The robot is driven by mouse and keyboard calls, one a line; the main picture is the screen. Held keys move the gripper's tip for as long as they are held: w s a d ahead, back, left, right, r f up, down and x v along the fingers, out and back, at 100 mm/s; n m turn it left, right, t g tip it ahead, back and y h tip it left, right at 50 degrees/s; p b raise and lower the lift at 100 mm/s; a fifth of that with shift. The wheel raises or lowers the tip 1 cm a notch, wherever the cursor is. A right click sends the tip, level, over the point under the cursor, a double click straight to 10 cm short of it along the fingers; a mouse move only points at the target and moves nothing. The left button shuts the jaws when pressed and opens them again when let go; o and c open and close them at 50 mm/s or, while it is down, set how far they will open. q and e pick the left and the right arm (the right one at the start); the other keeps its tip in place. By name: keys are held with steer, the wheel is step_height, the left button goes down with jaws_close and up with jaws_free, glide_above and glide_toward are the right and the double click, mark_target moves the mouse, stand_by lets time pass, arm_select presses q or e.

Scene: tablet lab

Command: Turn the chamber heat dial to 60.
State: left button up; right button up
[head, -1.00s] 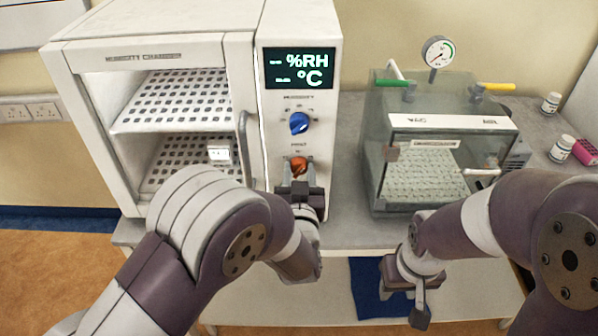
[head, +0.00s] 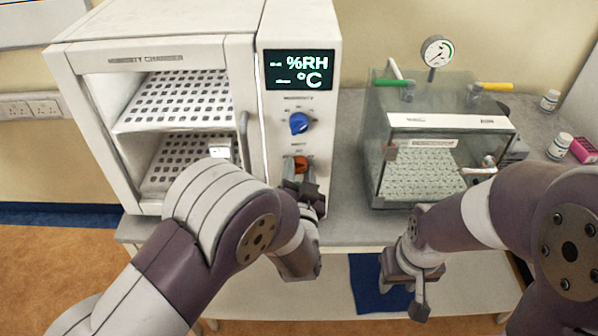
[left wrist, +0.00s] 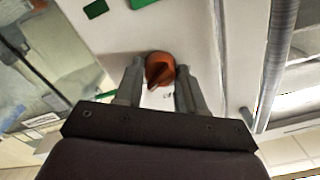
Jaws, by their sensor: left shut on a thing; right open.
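The humidity chamber (head: 150,58) stands at the left with a control panel on its right side. The orange heat dial (head: 301,164) is low on that panel, below the blue humidity dial (head: 299,123). My left gripper (head: 300,176) is at the orange dial and shut on it; its fingers hide the lower part in the head view. In the left wrist view the orange dial (left wrist: 160,69) sits between the two fingertips (left wrist: 158,80). The display (head: 299,70) reads "-- %RH" and "-- °C". My right gripper (head: 408,290) is open and empty, low in front of the bench.
A glass vacuum chamber (head: 385,160) with a gauge (head: 437,52) stands right of the humidity chamber. The chamber's door handle (head: 243,135) is just left of the panel. White bottles (head: 560,146) and a pink box (head: 583,150) are at the far right.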

arm_select(q)
steer(key=shift+f, duration=0.15)
steer(key=o, duration=1)
steer(key=shift+o, duration=0.2)
steer(key=s+b, duration=0.2)
steer(key=s, duration=1)
steer(key=shift+s+b, duration=0.3)
steer(key=shift+s, duration=0.1)
